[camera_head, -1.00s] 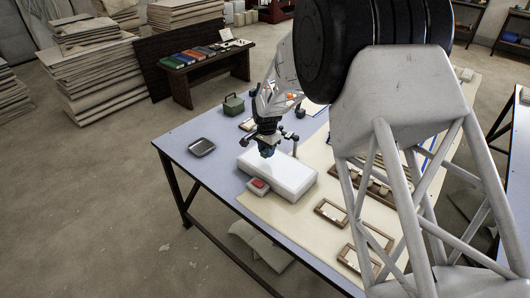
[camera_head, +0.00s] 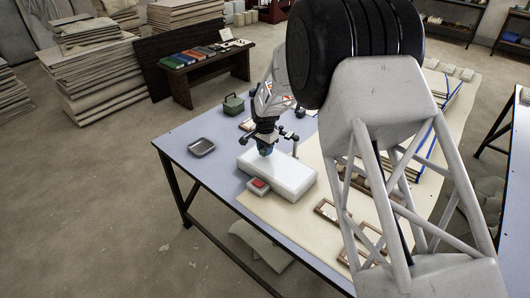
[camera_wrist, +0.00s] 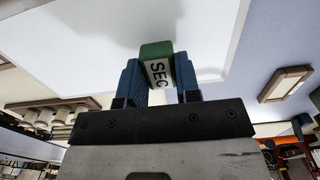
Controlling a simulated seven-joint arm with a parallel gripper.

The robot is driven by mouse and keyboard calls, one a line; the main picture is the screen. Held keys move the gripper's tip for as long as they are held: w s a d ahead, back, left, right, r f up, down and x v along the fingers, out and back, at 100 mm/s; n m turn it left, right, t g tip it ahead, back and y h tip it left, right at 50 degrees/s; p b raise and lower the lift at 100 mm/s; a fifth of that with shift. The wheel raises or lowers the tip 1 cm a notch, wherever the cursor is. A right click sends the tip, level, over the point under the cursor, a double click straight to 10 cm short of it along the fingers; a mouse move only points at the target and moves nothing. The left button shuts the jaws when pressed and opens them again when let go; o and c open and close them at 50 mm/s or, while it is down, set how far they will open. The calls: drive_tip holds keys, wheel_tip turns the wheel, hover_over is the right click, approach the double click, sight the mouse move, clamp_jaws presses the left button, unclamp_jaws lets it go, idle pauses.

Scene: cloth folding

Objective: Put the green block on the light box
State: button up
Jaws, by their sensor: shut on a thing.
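The light box (camera_head: 283,181) is a long white block-shaped box lying on the table. Its bright white top (camera_wrist: 90,45) fills much of the wrist view. My gripper (camera_head: 264,150) points down over the left part of the light box. In the wrist view, the blue fingers of my gripper (camera_wrist: 160,76) are shut on the green block (camera_wrist: 156,47), one finger on each side. The block has a white label reading "SEC". In the head view the block is too small to make out. I cannot tell whether it touches the light box top.
A small grey box with a red top (camera_head: 258,185) stands close against the light box's front. A dark tray (camera_head: 201,147) and a green case (camera_head: 233,104) are on the blue table (camera_head: 190,170). Wooden frames (camera_head: 327,211) lie to the right. My large arm link hides part of the table.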

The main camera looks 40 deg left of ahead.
drive_tip(key=shift+f, duration=0.95)
drive_tip(key=shift+f, duration=0.15)
drive_tip(key=o, duration=1)
drive_tip(key=shift+c, duration=0.2)
wheel_tip(320, 180, up, 12)
drive_tip(key=shift+r, duration=0.2)
idle(0.3)
